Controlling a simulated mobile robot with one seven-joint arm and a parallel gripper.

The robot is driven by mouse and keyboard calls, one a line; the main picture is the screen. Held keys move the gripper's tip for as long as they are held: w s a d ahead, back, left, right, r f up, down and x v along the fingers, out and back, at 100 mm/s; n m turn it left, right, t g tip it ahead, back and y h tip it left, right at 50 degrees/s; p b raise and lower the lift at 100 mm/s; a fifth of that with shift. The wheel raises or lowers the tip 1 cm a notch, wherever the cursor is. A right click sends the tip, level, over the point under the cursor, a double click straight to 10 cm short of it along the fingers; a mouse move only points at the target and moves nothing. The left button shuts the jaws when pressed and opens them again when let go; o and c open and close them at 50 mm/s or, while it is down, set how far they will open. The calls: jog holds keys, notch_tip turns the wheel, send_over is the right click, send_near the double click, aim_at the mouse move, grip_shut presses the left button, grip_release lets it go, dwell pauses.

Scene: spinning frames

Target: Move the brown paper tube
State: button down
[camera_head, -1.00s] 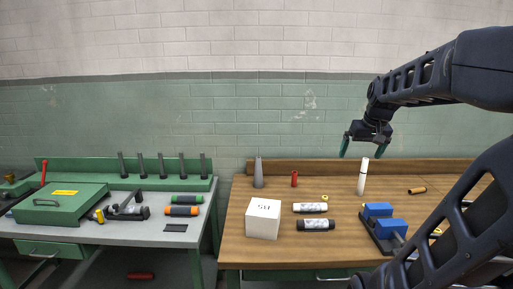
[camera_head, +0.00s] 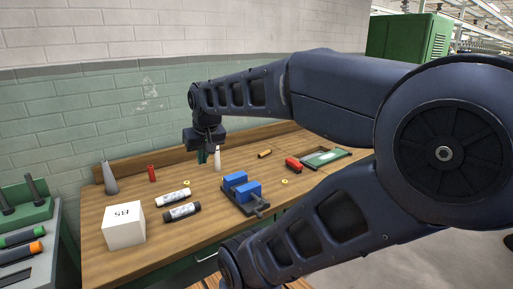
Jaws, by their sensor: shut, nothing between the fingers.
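The brown paper tube (camera_head: 265,153) is a small orange-brown cylinder with a dark end. It lies on its side on the wooden workbench (camera_head: 150,235), right of the white upright cylinder. My gripper (camera_head: 204,157) points down at the back of the bench, left of the tube and apart from it. Its green fingertips are shut and empty, close beside the white cylinder (camera_head: 217,160) in the picture. I cannot tell whether they touch it.
A blue vise-like fixture (camera_head: 242,190) stands mid-bench. A red block (camera_head: 293,163) and green-framed tray (camera_head: 325,157) lie to the right. A white box (camera_head: 124,227), two labelled tubes (camera_head: 173,198), a red cylinder (camera_head: 152,173) and a grey cone (camera_head: 109,178) are left.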

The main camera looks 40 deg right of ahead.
jog(key=w+d+r+m, duration=0.25)
jog(key=w+d, duration=0.35)
jog(key=w, duration=0.3)
jog(key=w+d+r+m+g+h, duration=0.1)
jog(key=w+d+r+m, duration=0.15)
jog(key=w+d, duration=0.55)
jog(key=w+d+r+m, duration=0.25)
jog(key=w+d, duration=0.25)
jog(key=w, duration=0.6)
jog(key=m+g+h, duration=0.3)
jog(key=m+g, duration=0.1)
jog(key=m, duration=0.6)
send_over(264, 154)
jog(key=w+d, duration=0.1)
jog(key=d, duration=0.7)
notch_tip(264, 154, down, 30)
jog(key=x, duration=0.9)
jog(key=shift+w+d+r, duration=0.1)
jog(key=shift+w, duration=0.25)
jog(key=shift+f, duration=0.25)
jog(key=shift+a+r, duration=0.1)
jog(key=shift+a, duration=1.85)
